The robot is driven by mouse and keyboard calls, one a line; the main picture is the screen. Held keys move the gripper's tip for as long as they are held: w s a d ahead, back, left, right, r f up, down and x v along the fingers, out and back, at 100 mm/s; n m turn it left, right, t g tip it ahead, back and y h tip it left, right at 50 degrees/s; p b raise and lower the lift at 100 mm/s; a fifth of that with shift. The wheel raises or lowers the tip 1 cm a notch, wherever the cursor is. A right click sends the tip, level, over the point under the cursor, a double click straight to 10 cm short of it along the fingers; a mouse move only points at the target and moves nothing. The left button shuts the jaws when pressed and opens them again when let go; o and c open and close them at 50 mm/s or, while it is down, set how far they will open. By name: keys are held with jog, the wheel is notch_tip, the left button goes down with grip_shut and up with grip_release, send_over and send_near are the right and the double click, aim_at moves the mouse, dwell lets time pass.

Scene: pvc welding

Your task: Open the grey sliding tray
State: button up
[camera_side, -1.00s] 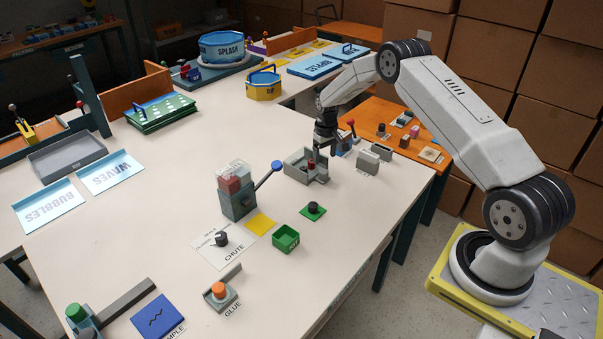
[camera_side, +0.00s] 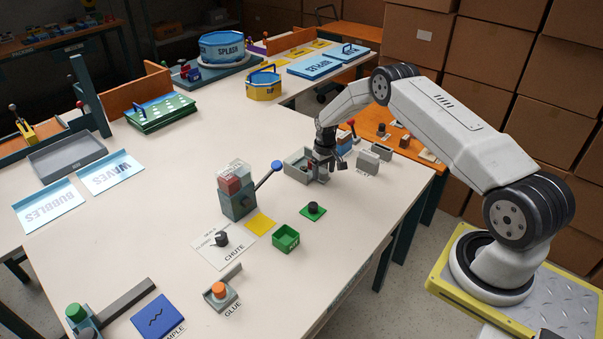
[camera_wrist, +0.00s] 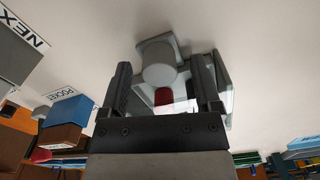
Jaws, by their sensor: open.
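The grey sliding tray (camera_side: 295,165) is a small box on the white table, just left of my gripper (camera_side: 331,170). My gripper is low over its near right side and covers part of it. In the wrist view, my gripper (camera_wrist: 162,88) is open. A round grey knob (camera_wrist: 159,65) on a grey plate shows between and slightly beyond its fingers. A red piece (camera_wrist: 163,96) lies behind the knob, with the pale grey tray walls around it. I cannot tell whether the fingers touch the knob.
A green pad (camera_side: 312,212) with a black knob and a green bin (camera_side: 286,238) sit nearer the front. The table between them is clear.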

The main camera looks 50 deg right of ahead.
grip_shut()
dwell(1.3)
